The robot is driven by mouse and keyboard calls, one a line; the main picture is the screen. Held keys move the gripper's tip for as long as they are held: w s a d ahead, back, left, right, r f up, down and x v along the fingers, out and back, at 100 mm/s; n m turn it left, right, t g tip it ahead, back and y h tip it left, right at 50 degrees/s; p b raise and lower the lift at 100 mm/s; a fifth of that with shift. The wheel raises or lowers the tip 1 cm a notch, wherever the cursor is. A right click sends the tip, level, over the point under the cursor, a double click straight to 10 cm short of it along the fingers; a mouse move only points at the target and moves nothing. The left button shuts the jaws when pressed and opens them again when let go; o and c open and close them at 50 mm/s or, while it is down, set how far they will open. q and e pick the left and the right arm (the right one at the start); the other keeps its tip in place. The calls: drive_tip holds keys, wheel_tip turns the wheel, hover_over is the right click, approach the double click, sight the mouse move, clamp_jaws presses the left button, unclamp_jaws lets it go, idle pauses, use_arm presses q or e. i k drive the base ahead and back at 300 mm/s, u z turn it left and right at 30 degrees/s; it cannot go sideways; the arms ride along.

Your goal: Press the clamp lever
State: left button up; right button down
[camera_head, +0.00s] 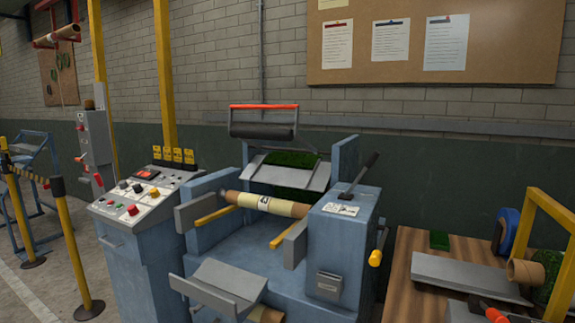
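A dark lever (362,175) with a black handle stands tilted on top of the blue housing at the right side of the machine (335,245). A white label (341,209) lies on the housing top in front of the lever's base. This looks like the clamp lever, but the label is too small to read. A crank with a yellow handle (375,258) hangs on the housing's right side. Neither of my grippers is in view, and nothing touches the lever.
A roll with a yellow wrap (267,203) lies across the machine. Left stands a control panel (139,196) with buttons. Right is a wooden table (400,270) with a grey plate (470,274) and cardboard roll (525,272). A yellow post (76,247) stands front left.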

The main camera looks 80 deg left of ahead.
sight(373, 157)
drive_tip(key=u, duration=2.2)
